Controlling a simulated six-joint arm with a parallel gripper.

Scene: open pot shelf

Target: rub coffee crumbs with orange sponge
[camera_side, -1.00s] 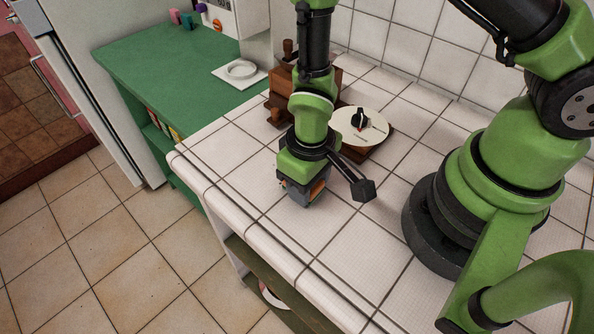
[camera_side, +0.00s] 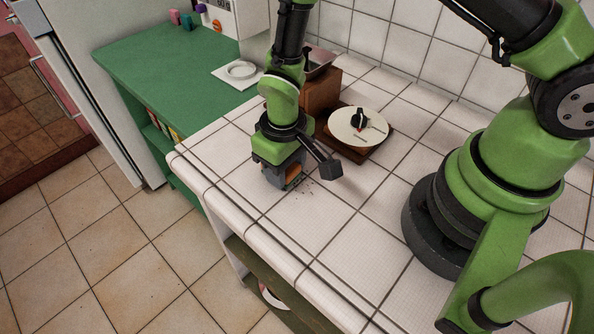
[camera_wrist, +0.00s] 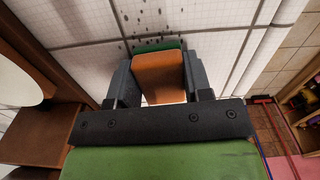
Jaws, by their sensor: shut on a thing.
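An orange sponge (camera_wrist: 160,76) with a green underside is held between the dark fingers of my gripper (camera_wrist: 163,85) in the wrist view. Small dark coffee crumbs (camera_side: 307,184) lie on the counter just right of the gripper. In the wrist view the crumbs (camera_wrist: 138,18) are spread beyond the sponge's green edge. Whether the sponge touches the counter I cannot tell.
A wooden coffee grinder (camera_side: 320,92) stands behind the gripper. A round cream dial on a wooden base (camera_side: 358,125) is right of it. A white dish (camera_side: 240,70) sits on the green cabinet. The counter's front edge (camera_side: 240,224) is close; free tiles lie to the right.

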